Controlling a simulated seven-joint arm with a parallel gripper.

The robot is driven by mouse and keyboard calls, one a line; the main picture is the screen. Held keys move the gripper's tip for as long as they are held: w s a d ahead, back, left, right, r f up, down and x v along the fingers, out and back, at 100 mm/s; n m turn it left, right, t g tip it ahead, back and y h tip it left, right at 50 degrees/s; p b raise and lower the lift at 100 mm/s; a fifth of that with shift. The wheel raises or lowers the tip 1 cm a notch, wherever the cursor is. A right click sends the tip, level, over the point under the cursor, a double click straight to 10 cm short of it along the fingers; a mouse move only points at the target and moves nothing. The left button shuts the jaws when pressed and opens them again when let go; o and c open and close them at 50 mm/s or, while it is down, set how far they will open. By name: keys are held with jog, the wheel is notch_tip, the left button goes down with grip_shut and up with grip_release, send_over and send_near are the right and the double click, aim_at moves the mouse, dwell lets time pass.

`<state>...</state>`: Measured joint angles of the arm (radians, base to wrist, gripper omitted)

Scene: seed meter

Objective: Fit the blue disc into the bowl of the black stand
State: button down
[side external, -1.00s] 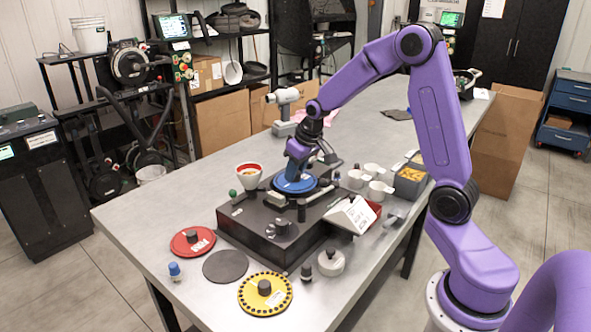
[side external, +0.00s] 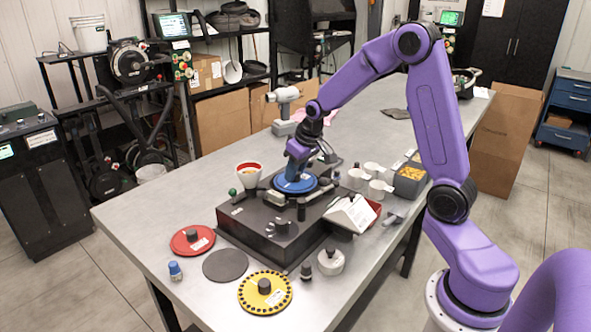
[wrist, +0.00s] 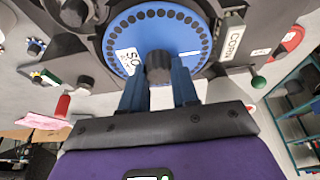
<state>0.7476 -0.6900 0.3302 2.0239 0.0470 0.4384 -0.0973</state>
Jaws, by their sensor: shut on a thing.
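The blue disc (side external: 291,184) lies flat at the bowl on top of the black stand (side external: 260,222). In the wrist view the blue disc (wrist: 195,28) shows a ring of dark holes, a white label and a dark centre knob (wrist: 159,66). A dark rim shows around its edge; I cannot tell whether it is fully seated. My gripper (wrist: 158,80) is shut on the knob, with one blue finger on each side. In the side view my gripper (side external: 296,172) reaches down onto the disc from above, and its fingertips are hard to make out.
A red disc (side external: 192,240), a dark round pad (side external: 225,265) and a yellow disc (side external: 265,292) lie in front of the stand. A red-rimmed cup (side external: 249,175) stands at its left. White cups (side external: 377,190) and a grey bin (side external: 409,181) stand to the right.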

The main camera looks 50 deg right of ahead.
jog(key=shift+f, duration=1.1)
dwell(1.4)
jog(key=c, duration=0.5)
grip_release()
jog(key=shift+r, duration=3.05)
